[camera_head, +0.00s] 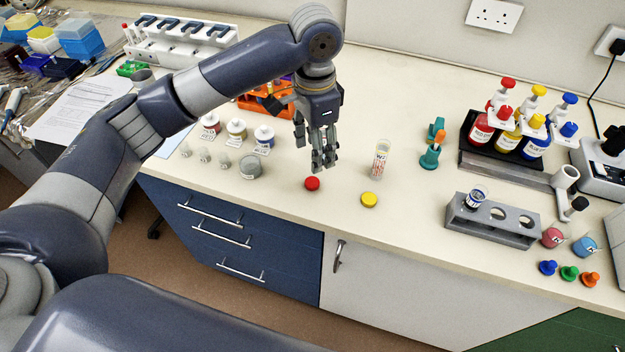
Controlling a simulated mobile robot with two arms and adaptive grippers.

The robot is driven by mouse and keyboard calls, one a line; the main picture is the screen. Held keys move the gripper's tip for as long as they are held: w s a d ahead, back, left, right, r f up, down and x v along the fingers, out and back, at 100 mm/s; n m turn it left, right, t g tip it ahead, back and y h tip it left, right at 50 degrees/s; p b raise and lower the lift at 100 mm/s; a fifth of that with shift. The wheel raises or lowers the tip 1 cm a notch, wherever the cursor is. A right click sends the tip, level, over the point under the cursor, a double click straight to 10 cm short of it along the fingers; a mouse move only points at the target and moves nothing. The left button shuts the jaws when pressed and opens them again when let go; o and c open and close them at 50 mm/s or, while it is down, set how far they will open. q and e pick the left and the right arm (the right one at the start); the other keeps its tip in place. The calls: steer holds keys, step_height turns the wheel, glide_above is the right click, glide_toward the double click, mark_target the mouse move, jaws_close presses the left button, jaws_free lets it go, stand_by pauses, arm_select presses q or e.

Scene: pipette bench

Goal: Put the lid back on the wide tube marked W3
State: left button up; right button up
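A clear wide tube (381,160) with red print stands upright and uncapped on the bench; I cannot read its mark. A red lid (312,184) lies on the bench to its left, and a yellow lid (369,200) lies in front of it. My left gripper (323,165) points down just above and behind the red lid, apart from it, with nothing visible in its fingers. Its fingers look close together, but the gap is unclear from this angle. My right gripper is not in view.
Several jars (264,136) stand left of the gripper. The bench's front middle is clear.

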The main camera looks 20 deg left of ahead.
mark_target(312, 181)
arm_select(q)
step_height(312, 181, down, 3)
steer(key=shift+w+r, duration=0.1)
step_height(312, 181, down, 3)
steer(key=shift+r+p, duration=0.15)
steer(key=shift+p, duration=0.15)
steer(key=shift+w, duration=0.1)
steer(key=shift+a+f, duration=0.15)
steer(key=shift+f, duration=0.35)
steer(key=f, duration=0.1)
steer(key=f+p, duration=0.1)
steer(key=f, duration=0.2)
steer(key=shift+a, duration=0.25)
steer(key=shift+w+f, duration=0.1)
steer(key=shift+f, duration=0.05)
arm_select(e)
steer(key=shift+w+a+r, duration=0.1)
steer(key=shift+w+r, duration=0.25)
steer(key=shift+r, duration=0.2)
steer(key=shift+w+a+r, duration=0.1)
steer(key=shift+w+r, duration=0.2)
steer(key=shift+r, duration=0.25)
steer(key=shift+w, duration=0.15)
arm_select(q)
steer(key=c, duration=0.8)
